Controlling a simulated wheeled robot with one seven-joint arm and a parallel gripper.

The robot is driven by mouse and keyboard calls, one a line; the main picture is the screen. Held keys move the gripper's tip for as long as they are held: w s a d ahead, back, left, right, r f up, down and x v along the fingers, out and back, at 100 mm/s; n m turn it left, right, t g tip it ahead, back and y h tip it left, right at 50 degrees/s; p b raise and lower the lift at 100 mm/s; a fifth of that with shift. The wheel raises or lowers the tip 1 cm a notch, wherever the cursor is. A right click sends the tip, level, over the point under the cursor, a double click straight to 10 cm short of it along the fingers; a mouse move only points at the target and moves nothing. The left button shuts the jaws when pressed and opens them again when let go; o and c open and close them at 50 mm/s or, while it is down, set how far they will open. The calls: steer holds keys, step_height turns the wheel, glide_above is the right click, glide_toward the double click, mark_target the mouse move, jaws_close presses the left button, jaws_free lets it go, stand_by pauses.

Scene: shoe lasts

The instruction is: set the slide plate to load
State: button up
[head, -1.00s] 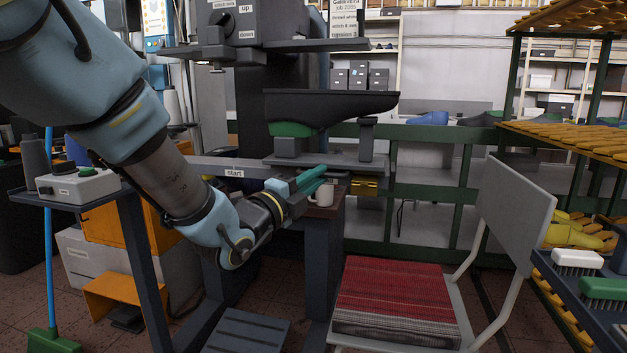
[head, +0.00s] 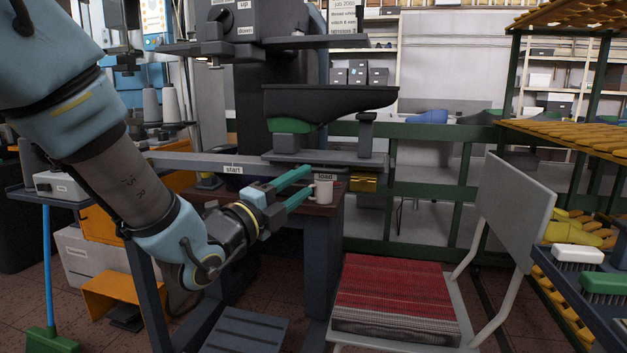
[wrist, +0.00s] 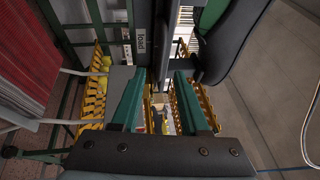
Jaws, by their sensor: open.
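The slide plate (head: 345,160) is a dark flat plate on the grey rail under the machine. It bears a black last-like form with a green part (head: 290,125) and a short post. The rail carries a "start" label (head: 233,169) to the left and a "load" label (head: 325,176) below the plate's right half. My gripper (head: 311,179) is open, its teal fingers in front of and just below the plate. In the wrist view the open fingers (wrist: 160,82) point toward a dark upright part, with the "load" label (wrist: 140,42) at upper left. Contact cannot be told.
A white mug (head: 326,192) stands on the small brown table (head: 275,204) close behind my fingertips. A grey chair with a red woven seat (head: 405,295) stands to the right. A control box (head: 60,185) is at left. A brass-coloured block (head: 363,183) hangs below the rail.

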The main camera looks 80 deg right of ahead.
steer(key=v, duration=0.5)
steer(key=shift+w+a, duration=0.1)
steer(key=shift+a, duration=0.05)
stand_by(0.3)
